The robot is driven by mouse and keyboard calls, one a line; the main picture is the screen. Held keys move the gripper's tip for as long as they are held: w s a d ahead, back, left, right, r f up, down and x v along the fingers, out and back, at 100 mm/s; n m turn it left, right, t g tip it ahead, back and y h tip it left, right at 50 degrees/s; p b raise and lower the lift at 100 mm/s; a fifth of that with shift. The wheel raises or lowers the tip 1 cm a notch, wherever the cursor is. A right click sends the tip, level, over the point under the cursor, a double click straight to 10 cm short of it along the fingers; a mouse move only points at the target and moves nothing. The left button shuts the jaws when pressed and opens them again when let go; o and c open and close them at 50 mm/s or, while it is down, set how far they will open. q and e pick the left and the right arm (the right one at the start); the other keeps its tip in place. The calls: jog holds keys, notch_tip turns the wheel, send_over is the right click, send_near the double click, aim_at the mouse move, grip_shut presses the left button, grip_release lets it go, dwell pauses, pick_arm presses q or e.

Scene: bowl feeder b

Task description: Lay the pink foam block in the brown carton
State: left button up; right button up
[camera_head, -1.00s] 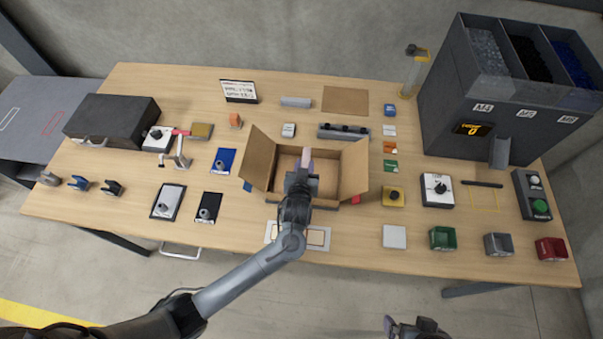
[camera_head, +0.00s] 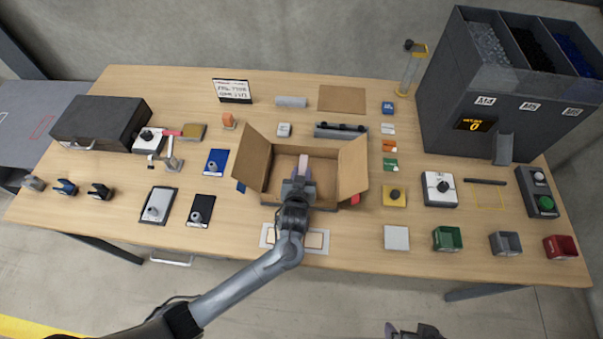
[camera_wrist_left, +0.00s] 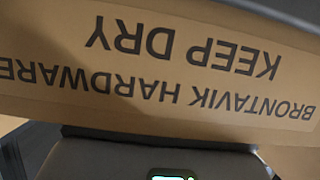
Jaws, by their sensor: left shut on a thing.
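The brown carton (camera_head: 283,168) stands open near the middle of the table, its side flaps spread outward. Its printed cardboard fills much of the left wrist view (camera_wrist_left: 190,75), with the lettering upside down. My left gripper (camera_head: 300,182) is shut on the pink foam block (camera_head: 304,165). The block sticks out past the fingers, over or within the carton's opening; its height above the floor is hard to tell. The gripper hides its near end and part of the carton's front. My right gripper (camera_head: 413,331) shows only partly at the bottom edge, away from the table.
A blue card (camera_head: 218,162) lies left of the carton, and a grey bar fixture (camera_head: 341,130) lies behind it. Small cards and a yellow block (camera_head: 394,196) lie to the right. A pale framed mat (camera_head: 314,240) lies in front. The large bin feeder (camera_head: 470,110) stands far right.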

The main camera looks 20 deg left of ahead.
pick_arm(q)
jog(key=shift+f, duration=0.4)
